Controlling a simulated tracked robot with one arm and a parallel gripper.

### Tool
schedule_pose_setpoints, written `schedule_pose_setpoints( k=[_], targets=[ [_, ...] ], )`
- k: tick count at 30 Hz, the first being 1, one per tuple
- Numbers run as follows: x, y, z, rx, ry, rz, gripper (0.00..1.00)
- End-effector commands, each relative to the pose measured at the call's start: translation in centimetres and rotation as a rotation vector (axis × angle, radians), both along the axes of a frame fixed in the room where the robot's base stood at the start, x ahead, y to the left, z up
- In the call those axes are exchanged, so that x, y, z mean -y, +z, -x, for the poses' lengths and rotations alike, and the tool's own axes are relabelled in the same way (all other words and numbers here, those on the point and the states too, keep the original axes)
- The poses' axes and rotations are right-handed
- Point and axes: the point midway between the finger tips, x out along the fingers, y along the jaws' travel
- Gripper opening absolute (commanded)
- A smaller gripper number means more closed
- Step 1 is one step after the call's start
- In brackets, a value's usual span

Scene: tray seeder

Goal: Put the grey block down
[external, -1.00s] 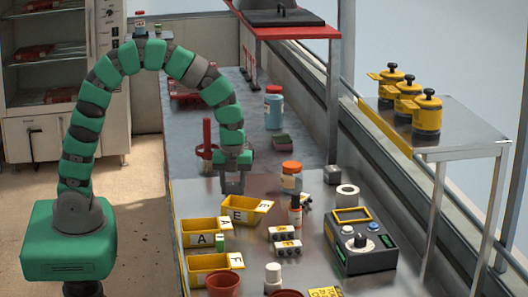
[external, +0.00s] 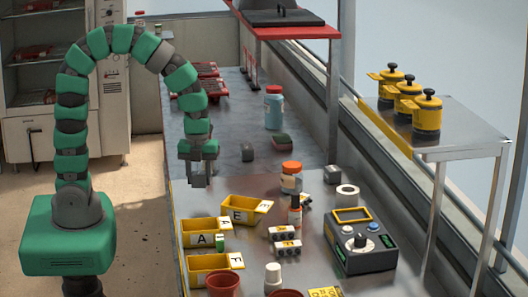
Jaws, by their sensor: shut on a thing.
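My gripper (external: 198,176) hangs pointing down over the left part of the metal bench, behind the yellow bins. It is shut on a small grey block (external: 199,182), which is mostly hidden by the fingers and hard to tell from them. I cannot tell whether the block touches the bench or hangs just above it. Another small grey block (external: 248,152) stands on the bench to the right and farther back. A grey cube (external: 332,174) sits farther right, near the white roll.
Yellow bins (external: 240,210) stand in front of my gripper. An orange-lidded jar (external: 291,178), a blue bottle (external: 273,108) and a sponge (external: 283,142) stand to the right. A control box (external: 360,240) is at the front right. The bench between my gripper and the jar is clear.

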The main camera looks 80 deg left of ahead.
Motion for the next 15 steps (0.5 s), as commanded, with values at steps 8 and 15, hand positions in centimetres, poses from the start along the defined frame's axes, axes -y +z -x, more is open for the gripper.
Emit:
schedule_pose_setpoints(
  k=[8,15],
  targets=[
    [0.1,0.5,4.3,-0.001,0.0,0.001,0.17],
    [0.1,0.6,6.0,-0.001,-0.001,0.0,0.17]
  ],
)
